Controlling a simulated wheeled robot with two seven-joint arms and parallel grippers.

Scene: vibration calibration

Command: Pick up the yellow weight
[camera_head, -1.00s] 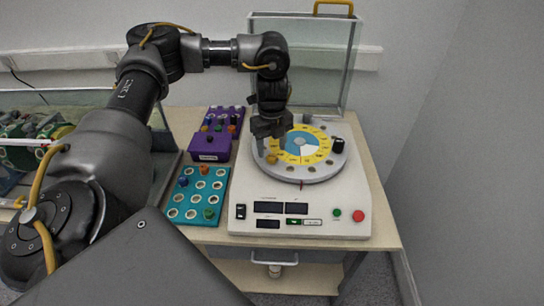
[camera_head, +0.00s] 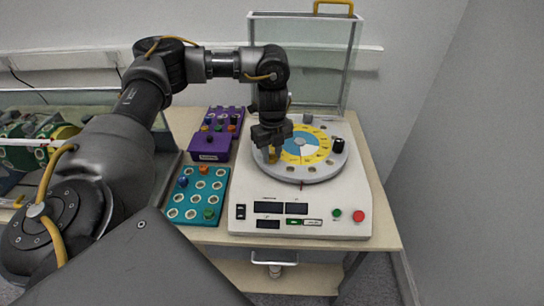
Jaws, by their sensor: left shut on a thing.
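The yellow weight (camera_head: 272,157) is at the front left of the round dial plate (camera_head: 312,174) on the white calibration machine. My left gripper (camera_head: 271,153) points down over that side of the plate and is shut on the yellow weight. The fingers hide much of the weight, and I cannot tell whether it still touches the plate. My right gripper is not in view.
A black weight (camera_head: 338,145) and a grey one (camera_head: 308,118) stand on the plate. Left of the machine are a teal tray (camera_head: 197,196) with a blue and a green weight, and a purple box (camera_head: 208,149). A clear panel (camera_head: 325,65) stands behind.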

